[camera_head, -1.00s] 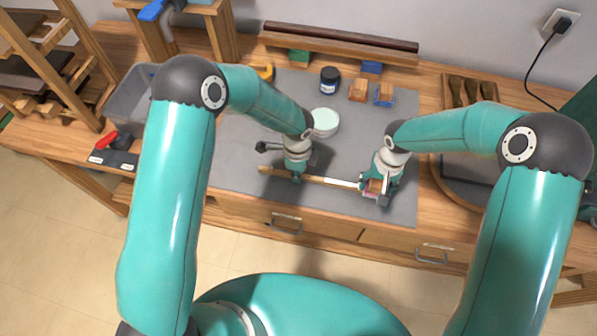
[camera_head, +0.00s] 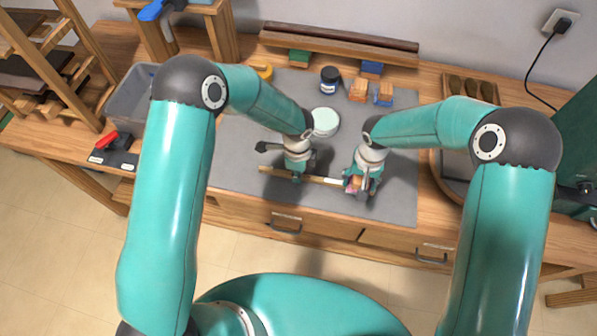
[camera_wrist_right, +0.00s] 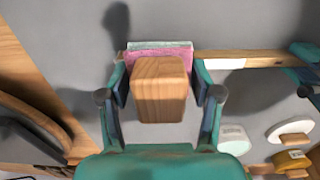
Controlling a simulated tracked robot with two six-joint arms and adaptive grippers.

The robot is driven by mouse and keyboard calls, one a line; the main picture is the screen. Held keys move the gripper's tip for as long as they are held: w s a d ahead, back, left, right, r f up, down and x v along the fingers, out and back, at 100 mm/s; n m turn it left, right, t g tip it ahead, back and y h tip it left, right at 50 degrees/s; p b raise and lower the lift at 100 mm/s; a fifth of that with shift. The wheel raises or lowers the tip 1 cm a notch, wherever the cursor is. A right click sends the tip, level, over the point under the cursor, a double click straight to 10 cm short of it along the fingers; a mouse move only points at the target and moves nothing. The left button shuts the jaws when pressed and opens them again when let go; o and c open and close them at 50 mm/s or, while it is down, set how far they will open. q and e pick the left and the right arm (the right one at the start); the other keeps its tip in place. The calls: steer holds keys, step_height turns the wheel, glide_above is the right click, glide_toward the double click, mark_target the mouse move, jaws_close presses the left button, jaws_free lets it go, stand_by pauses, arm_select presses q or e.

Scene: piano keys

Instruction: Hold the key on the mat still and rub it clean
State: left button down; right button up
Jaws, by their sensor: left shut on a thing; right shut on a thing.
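The key (camera_head: 268,171) lies across the front of the grey mat (camera_head: 236,165), a wooden bar with a white section at its right. My left gripper (camera_head: 297,179) is shut on the key's wooden part. My right gripper (camera_head: 357,187) is shut on a wooden block (camera_wrist_right: 160,90) with a pink and pale pad (camera_wrist_right: 160,56) on its far side. The block is over the white end of the key, which it partly hides. In the right wrist view a white strip of the key (camera_wrist_right: 223,63) shows just right of the block. Contact between pad and key cannot be told.
Behind the key stand a pale round tub (camera_head: 325,122), a dark jar (camera_head: 330,78) and other blocks, one with orange (camera_head: 358,91) and one with blue (camera_head: 384,95). A grey bin (camera_head: 128,99) is at left. The mat's front right is clear.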

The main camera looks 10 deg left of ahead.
steer(key=shift+r, duration=3.5)
arm_select(q)
steer(key=c, duration=1.1)
jaws_free()
steer(key=shift+c, duration=0.2)
